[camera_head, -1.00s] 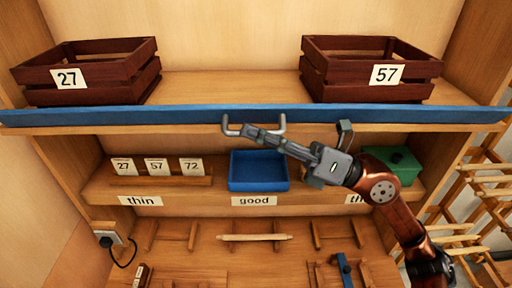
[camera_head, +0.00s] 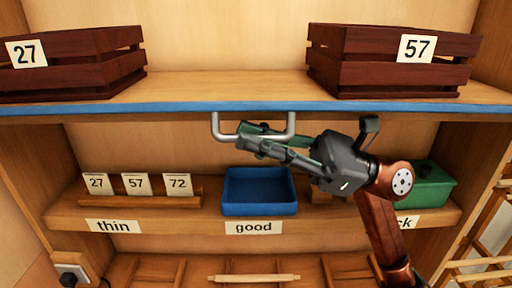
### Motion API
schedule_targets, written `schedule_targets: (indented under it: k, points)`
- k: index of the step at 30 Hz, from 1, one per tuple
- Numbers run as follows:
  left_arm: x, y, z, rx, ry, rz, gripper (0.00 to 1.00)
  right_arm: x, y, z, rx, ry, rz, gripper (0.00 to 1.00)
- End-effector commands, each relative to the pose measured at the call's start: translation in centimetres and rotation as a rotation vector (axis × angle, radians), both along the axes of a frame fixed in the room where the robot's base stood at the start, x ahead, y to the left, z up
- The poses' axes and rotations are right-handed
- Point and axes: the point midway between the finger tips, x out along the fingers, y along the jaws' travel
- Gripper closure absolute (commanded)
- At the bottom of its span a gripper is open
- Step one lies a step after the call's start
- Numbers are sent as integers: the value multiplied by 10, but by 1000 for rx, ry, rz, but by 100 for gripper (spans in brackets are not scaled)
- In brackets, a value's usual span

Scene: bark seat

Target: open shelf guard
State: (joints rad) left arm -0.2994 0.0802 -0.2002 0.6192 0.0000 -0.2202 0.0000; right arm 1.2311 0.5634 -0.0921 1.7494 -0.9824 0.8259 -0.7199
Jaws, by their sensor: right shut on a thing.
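The shelf guard (camera_head: 160,108) is a long blue bar along the front edge of the upper shelf; it shows as a thin strip. Its grey U-shaped handle (camera_head: 215,126) hangs below the strip near the middle. My right gripper (camera_head: 252,138) comes in from the right and is shut on the lower bar of the handle, with its fingers partly covering it. My left gripper is not in view.
On the upper shelf stand dark red crates, 27 (camera_head: 75,68) at left and 57 (camera_head: 390,65) at right. Below are number cards (camera_head: 135,184), a blue tray (camera_head: 258,208) and a green box (camera_head: 432,188).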

Motion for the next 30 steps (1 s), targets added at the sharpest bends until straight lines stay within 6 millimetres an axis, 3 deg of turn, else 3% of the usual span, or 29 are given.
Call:
schedule_targets:
  k: [9,25,26,30]
  points:
    - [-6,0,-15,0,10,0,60,4,0,-5,2,-115,-1,100]
    - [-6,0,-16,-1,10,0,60,4,0,-4,3,-139,-2,100]
    - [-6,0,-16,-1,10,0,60,4,-1,-4,3,-139,-2,89]
    - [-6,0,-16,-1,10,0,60,4,0,-4,3,-139,-2,79]
